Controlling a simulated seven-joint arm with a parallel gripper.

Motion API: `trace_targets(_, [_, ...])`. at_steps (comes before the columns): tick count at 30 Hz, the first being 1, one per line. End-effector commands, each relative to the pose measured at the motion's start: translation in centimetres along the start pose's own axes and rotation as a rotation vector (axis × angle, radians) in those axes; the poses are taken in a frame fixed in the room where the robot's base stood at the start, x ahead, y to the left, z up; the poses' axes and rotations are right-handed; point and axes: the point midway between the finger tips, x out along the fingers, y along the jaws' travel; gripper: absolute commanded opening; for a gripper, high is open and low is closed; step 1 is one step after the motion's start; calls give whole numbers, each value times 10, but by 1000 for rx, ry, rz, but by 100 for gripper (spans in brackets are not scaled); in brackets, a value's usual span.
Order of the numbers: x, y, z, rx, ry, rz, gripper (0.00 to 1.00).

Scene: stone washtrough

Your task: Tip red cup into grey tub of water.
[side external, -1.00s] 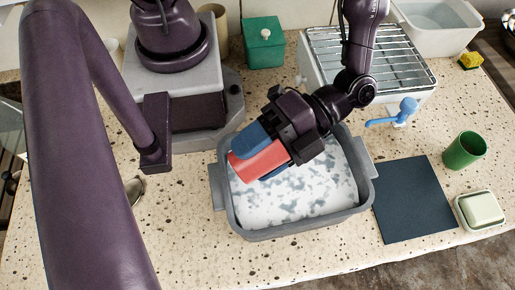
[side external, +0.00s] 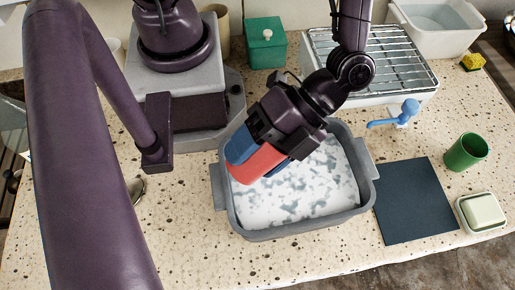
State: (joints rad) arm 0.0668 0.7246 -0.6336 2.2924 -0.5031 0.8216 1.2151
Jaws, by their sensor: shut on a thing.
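The red cup (side external: 256,165) is in my gripper (side external: 258,152), between its blue fingers, over the left back part of the grey tub. It is tilted well over, its lower end toward the left front. The grey tub (side external: 296,230) stands on the speckled counter, holding water with white foam (side external: 305,195) on top. My gripper is shut on the cup. The fingers and hand hide part of the cup, and its inside cannot be seen. I cannot tell whether anything is flowing out.
A dark mat (side external: 414,200) lies right of the tub, with a green cup (side external: 466,152) and a soap dish (side external: 482,213) beyond it. A green box (side external: 265,43) stands at the back.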

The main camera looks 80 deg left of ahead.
Motion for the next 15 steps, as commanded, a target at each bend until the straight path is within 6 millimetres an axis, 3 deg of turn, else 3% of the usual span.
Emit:
trace_targets(8, [1,2,0,3,-14,-54,32])
trace_targets(15, [3,6,-2,7,-59,-236,32])
